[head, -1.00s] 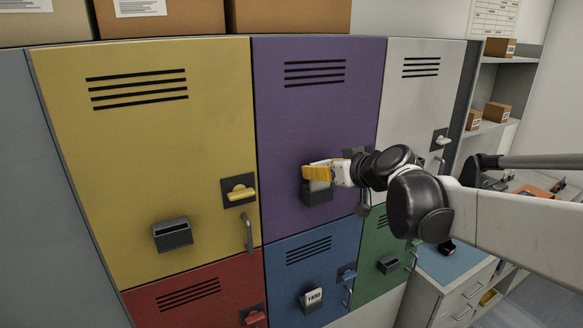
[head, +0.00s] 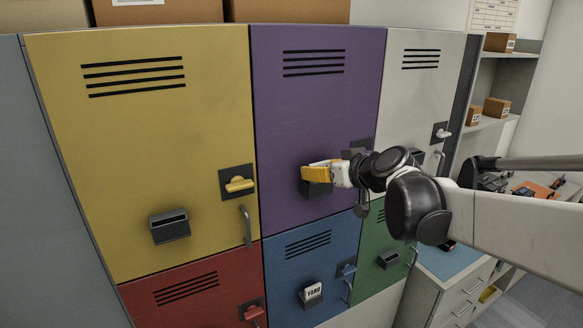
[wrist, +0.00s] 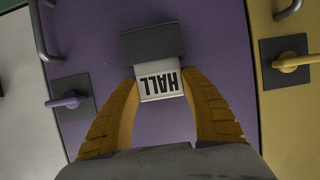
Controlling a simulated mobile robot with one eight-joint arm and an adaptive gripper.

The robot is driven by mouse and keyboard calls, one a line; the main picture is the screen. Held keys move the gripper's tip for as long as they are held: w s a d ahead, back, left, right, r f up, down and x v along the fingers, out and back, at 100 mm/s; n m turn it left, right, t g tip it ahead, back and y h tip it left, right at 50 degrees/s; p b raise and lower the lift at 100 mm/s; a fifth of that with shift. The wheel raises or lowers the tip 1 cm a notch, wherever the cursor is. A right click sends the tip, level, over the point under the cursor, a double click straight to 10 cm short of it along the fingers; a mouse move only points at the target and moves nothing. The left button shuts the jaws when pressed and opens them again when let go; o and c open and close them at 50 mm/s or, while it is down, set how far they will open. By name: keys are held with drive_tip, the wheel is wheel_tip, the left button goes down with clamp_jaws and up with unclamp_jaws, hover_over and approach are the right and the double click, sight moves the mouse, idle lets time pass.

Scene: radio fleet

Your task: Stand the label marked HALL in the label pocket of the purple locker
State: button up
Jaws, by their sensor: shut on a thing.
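The purple locker (head: 300,110) is upper middle in the head view, with its dark label pocket (head: 316,189) low on the door. My gripper (head: 318,172), with yellow fingers, is just above the pocket. In the wrist view my gripper (wrist: 160,84) is shut on the white HALL label (wrist: 160,83) by its sides. The text reads upside down there. The label's far edge meets the mouth of the dark pocket (wrist: 152,43) and seems to be inside it. How deep it sits I cannot tell. In the head view the fingers hide the label.
The yellow locker (head: 140,140) has an empty-looking pocket (head: 170,227). The blue locker's pocket holds a YARD label (head: 313,289). The purple locker's latch (wrist: 70,100) and handle are beside my fingers in the wrist view. A white locker (head: 410,100) stands to the right.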

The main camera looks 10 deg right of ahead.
drive_tip(key=o, duration=1.1)
drive_tip(key=v, duration=1.2)
drive_tip(key=s+a+f+m+g+h+b, duration=0.1)
drive_tip(key=s+f+g+b, duration=0.1)
drive_tip(key=s+f+b, duration=0.4)
drive_tip(key=s+a+f+m+g+h+b, duration=0.1)
drive_tip(key=s+f+b, duration=0.5)
drive_tip(key=f+b, duration=1.1)
drive_tip(key=s+a+f+m+g+h+b, duration=0.1)
drive_tip(key=s+f+b, duration=0.5)
drive_tip(key=f, duration=2.4)
drive_tip(key=g+h+b, duration=0.1)
drive_tip(key=b, duration=0.5)
drive_tip(key=shift+s+a+f+m+g, duration=0.25)
drive_tip(key=shift+s+f+m+g, duration=0.05)
drive_tip(key=shift+s+f+g, duration=0.1)
